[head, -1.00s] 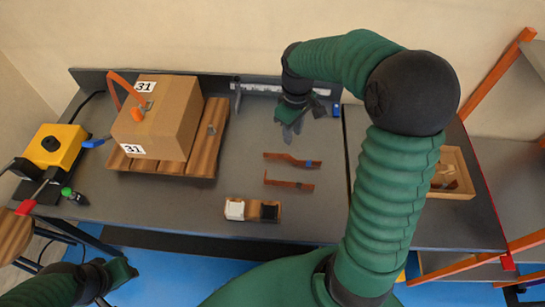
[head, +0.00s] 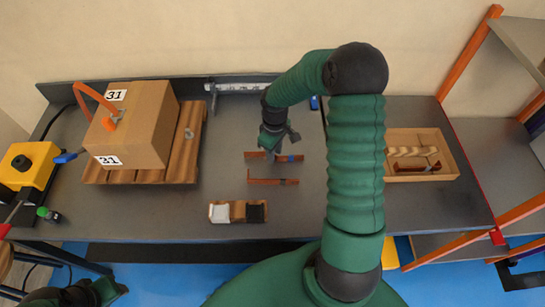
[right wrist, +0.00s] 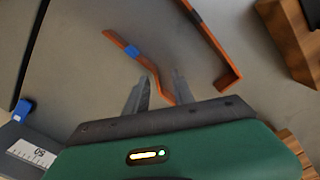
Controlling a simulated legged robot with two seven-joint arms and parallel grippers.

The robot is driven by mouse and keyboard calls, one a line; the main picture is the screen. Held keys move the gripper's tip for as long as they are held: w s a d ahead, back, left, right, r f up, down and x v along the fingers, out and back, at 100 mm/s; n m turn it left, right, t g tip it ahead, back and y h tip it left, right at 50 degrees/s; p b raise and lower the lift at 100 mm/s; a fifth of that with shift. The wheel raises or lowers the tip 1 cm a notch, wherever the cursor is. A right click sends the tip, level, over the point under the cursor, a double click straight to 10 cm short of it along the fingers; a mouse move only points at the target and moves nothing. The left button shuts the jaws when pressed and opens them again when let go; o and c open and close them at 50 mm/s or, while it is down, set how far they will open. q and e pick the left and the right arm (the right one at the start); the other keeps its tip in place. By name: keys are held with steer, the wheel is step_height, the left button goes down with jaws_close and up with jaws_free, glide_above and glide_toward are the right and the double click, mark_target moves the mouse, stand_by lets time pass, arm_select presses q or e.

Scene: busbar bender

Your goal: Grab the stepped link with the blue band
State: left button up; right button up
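The stepped orange-brown link with the blue band (head: 291,158) lies on the grey table; it also shows in the right wrist view (right wrist: 133,52). My right gripper (head: 276,152) is above its left part, hiding some of it. In the right wrist view my right gripper (right wrist: 160,76) is open, with the link's unbanded stepped end between the two fingers. I cannot tell how far above the table the fingertips are. A second link with a dark band (head: 268,181) lies in front, apart from the fingers. My left gripper (head: 110,290) is low at the left; its fingers are unclear.
A wooden block with white and black parts (head: 237,212) lies near the front edge. A cardboard box (head: 135,130) stands on a slatted wooden board at left. A wooden tray (head: 447,160) is at right. A metal scale (head: 240,86) runs along the back.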

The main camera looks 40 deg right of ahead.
steer(key=shift+w+d+f, duration=0.1)
steer(key=shift+d+f, duration=0.5)
steer(key=shift+d, duration=0.05)
steer(key=shift+a+r, duration=0.2)
steer(key=shift+a, duration=0.1)
steer(key=c, duration=0.5)
steer(key=shift+a+r, duration=0.1)
steer(key=shift+a, duration=0.2)
jaws_close()
steer(key=shift+d, duration=0.35)
steer(key=shift+a, duration=0.15)
